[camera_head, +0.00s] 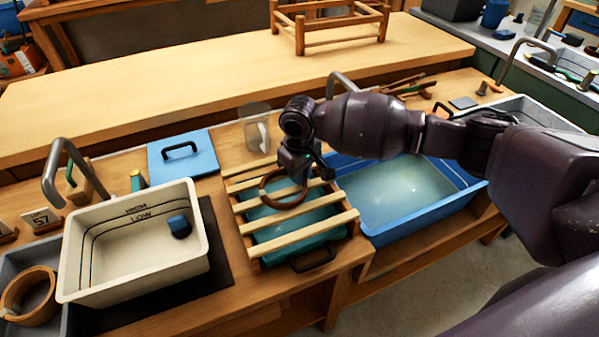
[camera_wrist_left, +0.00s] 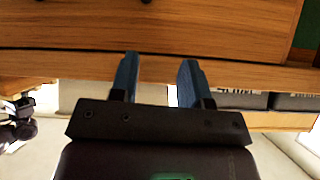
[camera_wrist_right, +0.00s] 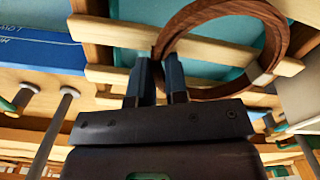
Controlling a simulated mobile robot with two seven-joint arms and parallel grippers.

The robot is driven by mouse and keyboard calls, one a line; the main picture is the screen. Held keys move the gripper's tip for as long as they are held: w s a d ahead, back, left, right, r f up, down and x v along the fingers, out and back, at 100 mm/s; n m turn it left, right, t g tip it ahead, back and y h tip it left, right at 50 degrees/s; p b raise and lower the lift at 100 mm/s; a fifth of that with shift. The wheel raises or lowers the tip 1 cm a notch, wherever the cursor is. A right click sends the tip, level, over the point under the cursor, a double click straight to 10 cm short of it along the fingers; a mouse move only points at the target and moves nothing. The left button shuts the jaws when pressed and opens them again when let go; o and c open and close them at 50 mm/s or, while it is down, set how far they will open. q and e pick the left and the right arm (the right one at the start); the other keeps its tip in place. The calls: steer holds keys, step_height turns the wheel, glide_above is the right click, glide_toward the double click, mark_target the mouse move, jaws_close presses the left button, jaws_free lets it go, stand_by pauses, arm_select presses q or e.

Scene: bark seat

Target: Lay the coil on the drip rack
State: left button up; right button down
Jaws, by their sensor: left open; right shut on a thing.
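A dark brown ring-shaped coil (camera_head: 263,190) is held over the drip rack (camera_head: 315,230), a set of pale wooden slats across a teal tray. My right gripper (camera_head: 303,172) is shut on the coil's edge, from above the back part of the rack. In the right wrist view the fingers (camera_wrist_right: 160,75) pinch the coil (camera_wrist_right: 277,40) at one side, with slats behind it. I cannot tell whether the coil touches the slats. My left gripper (camera_wrist_left: 158,70) shows only in its own wrist view, open and empty, facing a wooden front.
A cream basin (camera_head: 100,281) with a small blue block stands left of the rack. A lighter coil (camera_head: 15,297) lies in a grey tray at far left. A blue water tub (camera_head: 385,236) is right of the rack. A clear jug (camera_head: 256,125) and blue lid (camera_head: 195,160) stand behind.

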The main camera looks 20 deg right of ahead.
arm_select(q)
steer(key=shift+r, duration=0.1)
arm_select(e)
steer(key=shift+f, duration=0.1)
steer(key=c, duration=1.1)
jaws_free()
arm_select(q)
steer(key=shift+s+f, duration=0.15)
steer(key=shift+f, duration=0.1)
steer(key=shift+s+a+r+p, duration=0.1)
steer(key=shift+r+p, duration=0.35)
steer(key=shift+p, duration=0.2)
steer(key=shift+s+a+r+p, duration=0.1)
steer(key=shift+r+p, duration=0.3)
steer(key=shift+p, duration=0.2)
arm_select(e)
step_height(320, 180, up, 12)
steer(key=shift+r, duration=0.1)
